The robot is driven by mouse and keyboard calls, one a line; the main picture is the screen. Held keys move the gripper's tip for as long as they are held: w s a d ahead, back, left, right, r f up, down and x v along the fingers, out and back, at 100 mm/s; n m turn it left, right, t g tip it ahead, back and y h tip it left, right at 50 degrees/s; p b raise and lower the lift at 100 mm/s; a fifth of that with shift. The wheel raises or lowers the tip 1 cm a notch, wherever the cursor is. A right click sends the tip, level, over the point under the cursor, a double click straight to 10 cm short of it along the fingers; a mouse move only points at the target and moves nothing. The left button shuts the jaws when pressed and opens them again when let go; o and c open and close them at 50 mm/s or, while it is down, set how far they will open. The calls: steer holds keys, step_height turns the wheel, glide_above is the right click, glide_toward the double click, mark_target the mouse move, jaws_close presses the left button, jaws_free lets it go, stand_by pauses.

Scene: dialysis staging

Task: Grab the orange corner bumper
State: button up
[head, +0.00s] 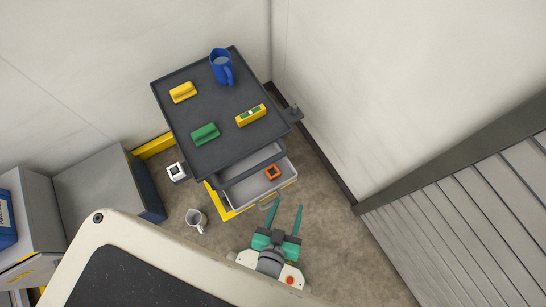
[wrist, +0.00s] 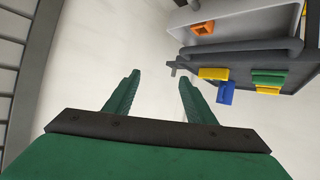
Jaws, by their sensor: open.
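The orange corner bumper (head: 272,172) lies in the light grey open drawer (head: 246,198) beneath the dark cart top. It also shows in the wrist view (wrist: 203,28), near the top of the picture. My gripper (head: 286,212) is open and empty, its two green fingers apart. In the head view it is just below and to the right of the drawer, apart from the bumper. In the wrist view the fingers (wrist: 157,98) have only pale wall between them.
The dark cart top (head: 217,105) holds a blue mug (head: 221,67), a yellow block (head: 183,92), a green block (head: 205,133) and a yellow level (head: 251,116). Bare floor (head: 345,250) lies right.

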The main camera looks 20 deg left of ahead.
steer(key=w+a+f+n+g+y, duration=0.1)
steer(key=w+a+f+g, duration=0.1)
steer(key=f, duration=0.2)
steer(key=w+a+f+n+g, duration=0.1)
steer(key=w+a+f, duration=0.1)
steer(key=w+f, duration=0.15)
steer(key=n+g+h, duration=0.2)
steer(key=n+g, duration=0.5)
steer(key=g, duration=0.2)
glide_above(267, 171)
steer(key=d, duration=0.2)
step_height(267, 171, down, 5)
steer(key=shift+w+f, duration=0.2)
steer(key=shift+f, duration=1.4)
steer(key=shift+w+f, duration=0.15)
steer(key=shift+f, duration=1.45)
steer(key=c, duration=0.8)
